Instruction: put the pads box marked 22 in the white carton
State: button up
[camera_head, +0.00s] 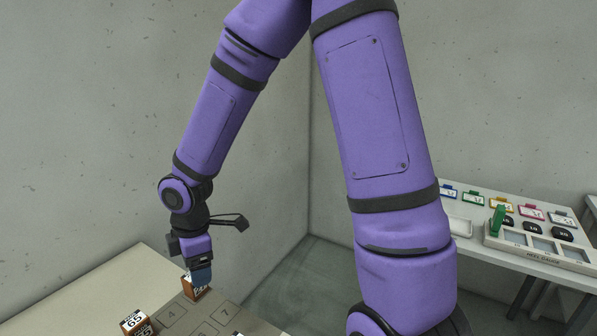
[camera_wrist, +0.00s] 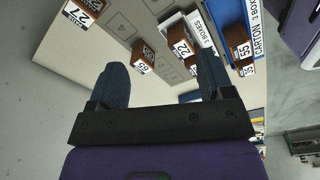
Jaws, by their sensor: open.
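The pads box marked 22 (camera_wrist: 178,45) is brown with a white label. In the wrist view it stands beyond my open fingers, in the gap between them and nearer the right finger. My gripper (camera_wrist: 162,62) is open and nothing shows between its fingers. In the head view my gripper (camera_head: 199,270) is low at the left, over a small brown box (camera_head: 194,291) whose label I cannot read clearly. A white strip lettered "BOXES" (camera_wrist: 207,36) lies beside box 22. I cannot tell whether it belongs to the white carton.
Box 65 (camera_wrist: 142,57) is left of box 22, box 27 (camera_wrist: 82,11) farther left. Box 55 (camera_wrist: 238,44) is right, near a blue-walled container (camera_wrist: 230,11) and a strip lettered "CARTON". A table with a heel gauge (camera_head: 540,245) stands at the far right.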

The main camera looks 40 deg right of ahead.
jog(key=s+d+r+m+t+h, duration=0.1)
jog(key=s+d+r+m, duration=0.3)
jog(key=r, duration=0.4)
jog(key=s+d+r+m+t+h, duration=0.1)
jog(key=s+d+r+m+t, duration=0.15)
jog(key=d+r+m, duration=0.4)
jog(key=s+d+r+m+t+y, duration=0.1)
jog(key=s+r+m, duration=0.4)
jog(key=s+r, duration=0.5)
jog(key=s, duration=0.3)
